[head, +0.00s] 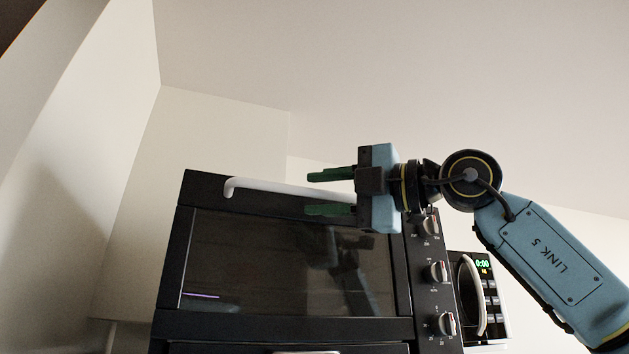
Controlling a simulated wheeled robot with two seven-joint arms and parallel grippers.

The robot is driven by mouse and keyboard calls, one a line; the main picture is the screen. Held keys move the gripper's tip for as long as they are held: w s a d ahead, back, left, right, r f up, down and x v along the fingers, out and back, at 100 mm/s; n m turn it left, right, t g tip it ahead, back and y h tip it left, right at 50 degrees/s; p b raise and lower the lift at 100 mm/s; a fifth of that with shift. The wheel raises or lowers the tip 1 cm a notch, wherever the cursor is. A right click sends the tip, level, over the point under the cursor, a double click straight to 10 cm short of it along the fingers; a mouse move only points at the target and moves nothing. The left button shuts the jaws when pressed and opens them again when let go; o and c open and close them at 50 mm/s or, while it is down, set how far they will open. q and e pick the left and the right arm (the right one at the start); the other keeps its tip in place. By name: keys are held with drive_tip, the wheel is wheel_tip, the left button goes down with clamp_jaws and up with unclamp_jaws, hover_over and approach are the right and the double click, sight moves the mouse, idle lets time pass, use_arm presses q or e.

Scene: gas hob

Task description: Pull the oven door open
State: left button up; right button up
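The black oven door (290,262) with its dark glass window is at the lower middle of the head view and looks shut. Its white bar handle (270,188) runs along the top of the door. My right gripper (330,192) reaches in from the right, its green fingers open and pointing left. One finger shows above the handle's line and one below it, near the handle's right part. I cannot tell whether the fingers touch the handle. The handle's right end is hidden behind the gripper. My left gripper is not in view.
A control panel with several knobs (438,271) stands right of the door. Beyond it is a black appliance with a green display (482,264) and a curved white handle (471,295). Pale walls (200,130) stand behind and to the left.

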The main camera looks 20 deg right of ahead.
drive_tip(key=shift+x, duration=0.9)
drive_tip(key=shift+c, duration=0.2)
clamp_jaws()
